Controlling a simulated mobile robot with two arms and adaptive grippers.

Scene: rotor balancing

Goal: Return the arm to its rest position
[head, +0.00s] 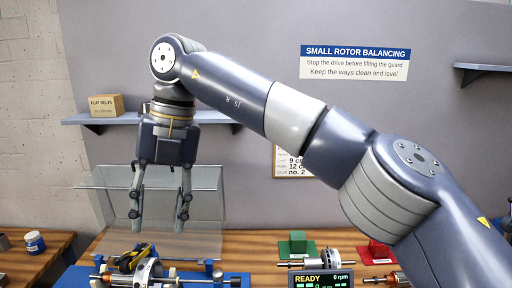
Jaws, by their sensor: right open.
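My right arm reaches in from the right side of the head view and bends down at the upper left. Its gripper (159,212) points downward with its two fingers apart and nothing between them. It hangs in front of the clear guard (110,210), above the balancing machine with a rotor (148,272) at the bottom edge. A gap shows between the fingertips and the rotor. My left gripper is not in view.
A display reading READY (321,280) stands right of the machine. A blue-labelled jar (35,242) is at left. A shelf (222,117) holds a FLAT BELTS box (106,105).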

